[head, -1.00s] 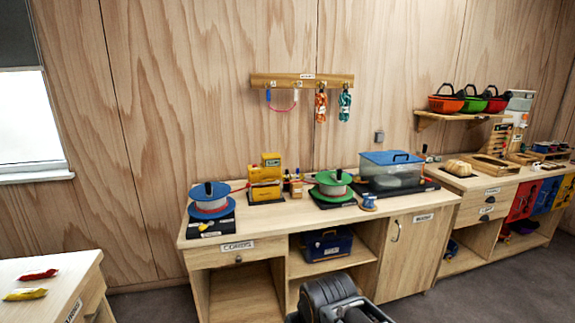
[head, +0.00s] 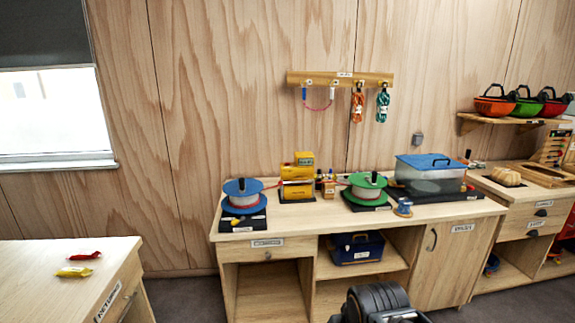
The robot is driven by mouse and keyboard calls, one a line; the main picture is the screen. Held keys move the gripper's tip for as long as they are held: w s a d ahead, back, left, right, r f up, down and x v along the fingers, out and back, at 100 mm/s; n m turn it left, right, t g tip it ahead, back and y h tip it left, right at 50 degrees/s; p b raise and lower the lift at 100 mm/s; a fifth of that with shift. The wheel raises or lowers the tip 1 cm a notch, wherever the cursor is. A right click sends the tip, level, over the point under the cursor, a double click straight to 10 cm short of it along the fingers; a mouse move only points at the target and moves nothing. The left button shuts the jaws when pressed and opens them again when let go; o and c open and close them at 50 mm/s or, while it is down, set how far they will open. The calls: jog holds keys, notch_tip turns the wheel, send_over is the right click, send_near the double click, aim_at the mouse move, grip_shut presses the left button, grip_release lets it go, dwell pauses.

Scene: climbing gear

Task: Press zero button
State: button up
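A yellow device (head: 297,181) with a small display on top stands on the workbench between two cord spools. It is the likeliest place for a zero button, but the button itself is too small to make out. A dark rounded part of my own arm shows at the bottom edge, in front of the bench. My gripper's fingers are not in view.
The workbench (head: 450,213) carries a blue spool (head: 243,187), a green spool (head: 368,180) and a lidded clear box (head: 430,175). A blue toolbox (head: 356,248) sits on its open shelf. A table (head: 40,262) with red and yellow packets stands at left. Floor shows between them.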

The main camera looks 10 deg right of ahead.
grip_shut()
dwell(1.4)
